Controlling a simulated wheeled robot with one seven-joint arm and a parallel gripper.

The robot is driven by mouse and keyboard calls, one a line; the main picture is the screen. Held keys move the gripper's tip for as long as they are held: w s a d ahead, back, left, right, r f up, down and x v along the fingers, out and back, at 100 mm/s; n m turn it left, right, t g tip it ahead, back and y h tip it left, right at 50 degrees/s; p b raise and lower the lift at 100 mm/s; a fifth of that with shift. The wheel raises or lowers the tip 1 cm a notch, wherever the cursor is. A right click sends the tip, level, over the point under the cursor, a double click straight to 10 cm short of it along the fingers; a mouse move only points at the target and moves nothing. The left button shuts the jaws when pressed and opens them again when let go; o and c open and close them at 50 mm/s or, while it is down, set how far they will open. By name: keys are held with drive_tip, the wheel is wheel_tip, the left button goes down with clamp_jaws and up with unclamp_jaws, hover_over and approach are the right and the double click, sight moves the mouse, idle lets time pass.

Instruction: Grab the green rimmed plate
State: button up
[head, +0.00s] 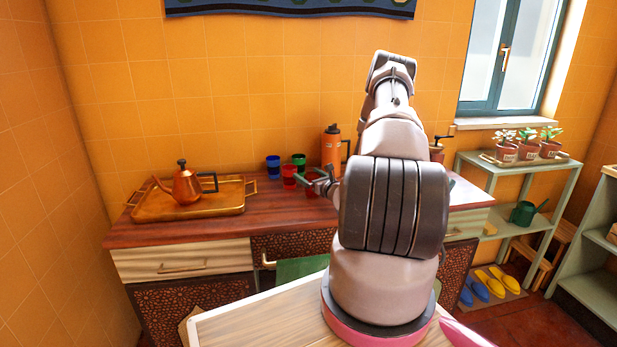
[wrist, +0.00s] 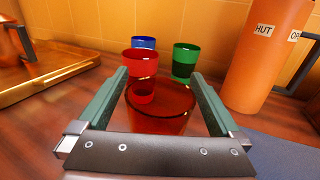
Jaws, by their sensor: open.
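I make out no plate with a green rim in either view. My gripper (head: 316,180) is open above the wooden counter; its two green fingers (wrist: 160,76) show in the wrist view. A wide, round, reddish-brown glassy thing (wrist: 160,122) lies between the fingers, its lower part hidden by the gripper's body. I cannot tell whether the fingers touch it. Just beyond it stand a red cup (wrist: 140,64), a blue cup (wrist: 143,43) and a green cup (wrist: 185,60). In the head view these are the red cup (head: 289,177), blue cup (head: 273,167) and green cup (head: 299,161).
An orange flask (head: 331,148) stands right of the cups, close to my gripper in the wrist view (wrist: 262,60). A copper teapot (head: 186,188) sits on a golden tray (head: 150,209) at the left. The tiled wall is close behind. The counter (head: 245,220) before the cups is clear.

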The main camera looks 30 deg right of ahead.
drive_tip(key=s, duration=0.4)
drive_tip(key=s+d, duration=0.1)
drive_tip(key=s, duration=0.7)
drive_tip(key=shift+d, duration=0.15)
drive_tip(key=a+r+n+g+y, duration=0.8)
drive_tip(key=a+r+n+y, duration=0.5)
drive_tip(key=a+r, duration=0.55)
drive_tip(key=s+a+r+n+g+h, duration=0.3)
drive_tip(key=s+r+n, duration=0.4)
drive_tip(key=s, duration=0.3)
drive_tip(key=s+a+r+n+g+h, duration=0.3)
drive_tip(key=s+a+r+n+h, duration=0.2)
drive_tip(key=s, duration=0.6)
wheel_tip(320, 180, up, 3)
drive_tip(key=n+h, duration=0.2)
drive_tip(key=n, duration=0.1)
drive_tip(key=shift+s+a+n+g, duration=0.3)
drive_tip(key=s+d+r+t+h, duration=0.1)
drive_tip(key=s+r+n+t, duration=0.1)
drive_tip(key=r, duration=0.1)
drive_tip(key=s+d+r+n+t+h, duration=0.1)
drive_tip(key=shift+s+d+r+h, duration=0.1)
drive_tip(key=shift+d+r+h, duration=0.2)
drive_tip(key=shift+r, duration=0.1)
drive_tip(key=shift+c, duration=0.6)
drive_tip(key=shift+s+d+r+t, duration=0.1)
drive_tip(key=shift+d+r+t, duration=0.1)
drive_tip(key=shift+t, duration=0.1)
drive_tip(key=c, duration=0.6)
clamp_jaws()
